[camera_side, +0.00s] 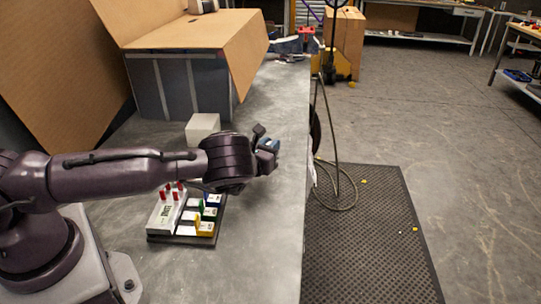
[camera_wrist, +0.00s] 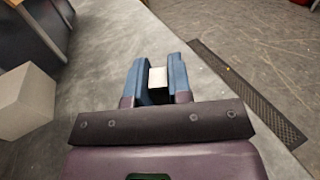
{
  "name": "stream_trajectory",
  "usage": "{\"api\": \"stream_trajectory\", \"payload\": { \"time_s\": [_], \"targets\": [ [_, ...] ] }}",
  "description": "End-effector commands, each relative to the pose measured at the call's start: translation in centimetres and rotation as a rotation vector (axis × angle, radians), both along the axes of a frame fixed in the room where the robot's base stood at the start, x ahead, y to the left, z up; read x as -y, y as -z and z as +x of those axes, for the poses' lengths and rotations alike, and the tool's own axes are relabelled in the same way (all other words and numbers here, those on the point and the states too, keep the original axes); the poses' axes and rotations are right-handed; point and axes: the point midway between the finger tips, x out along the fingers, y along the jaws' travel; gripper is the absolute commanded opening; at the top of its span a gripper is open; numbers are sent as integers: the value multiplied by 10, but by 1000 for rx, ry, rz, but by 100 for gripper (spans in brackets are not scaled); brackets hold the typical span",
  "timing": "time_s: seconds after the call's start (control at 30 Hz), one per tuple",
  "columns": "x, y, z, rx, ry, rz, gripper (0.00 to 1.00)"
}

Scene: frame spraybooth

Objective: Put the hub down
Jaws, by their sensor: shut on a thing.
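My gripper (camera_side: 268,146) is over the grey table, near its right edge in the side view. In the wrist view its two blue fingers (camera_wrist: 158,76) are shut on a small white piece, which I take as the hub (camera_wrist: 157,77). Only a small pale face of it shows between the fingers. In the side view the fingers hide it. I cannot tell whether it touches the table.
A pale box (camera_side: 203,127) stands left of my gripper; it also shows in the wrist view (camera_wrist: 24,101). A dark board (camera_side: 184,239) holds a white block with red pegs (camera_side: 166,212) and blue, green and yellow parts. The front right tabletop (camera_side: 262,245) is clear.

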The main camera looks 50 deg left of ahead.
Motion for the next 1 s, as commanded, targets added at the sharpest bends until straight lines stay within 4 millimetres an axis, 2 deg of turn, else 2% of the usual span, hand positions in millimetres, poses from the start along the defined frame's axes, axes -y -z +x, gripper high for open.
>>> {"api": "stream_trajectory", "payload": {
  "time_s": [0.1, 0.2, 0.63, 0.67, 0.7, 0.77, 1.0],
  "targets": [
    [0, 19, 2, -2, 2, 0, 0],
    [0, 29, 2, 0, 1, 0, 0],
    [0, 35, 2, 2, 1, 0, 0],
    [0, 35, 1, 1, 0, 0, 24],
    [0, 35, 1, 1, 0, 0, 33],
    [0, 35, 1, 1, 0, 0, 44],
    [0, 35, 1, 0, 1, 0, 44]
  ]
}}
